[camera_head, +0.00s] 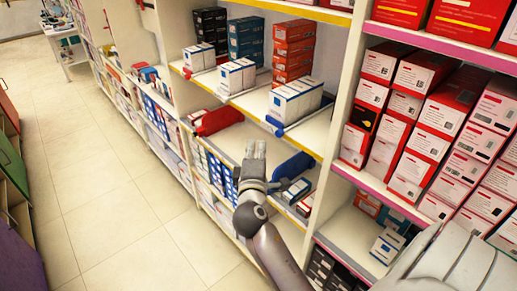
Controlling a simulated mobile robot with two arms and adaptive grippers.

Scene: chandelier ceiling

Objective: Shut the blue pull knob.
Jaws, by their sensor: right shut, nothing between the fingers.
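Several coloured parts show at the front of the open shelves. A small blue knob-like piece (275,126) sits at the front edge of the middle shelf, beside white-and-blue boxes. A larger blue rounded piece (295,165) lies on the shelf below, partly behind my right gripper. I cannot tell for certain which of them is the blue pull knob. My right gripper (255,149) is shut and empty, its fingers pointing up and away in front of the lower shelf. Whether it touches anything is unclear. My left gripper is not in view.
A red rounded piece (219,120) lies left of my right gripper on the shelf. White-and-blue boxes (295,100) stand above it. Red-and-white boxes (430,110) fill the right shelves behind an upright panel. The tiled floor (120,190) on the left is clear.

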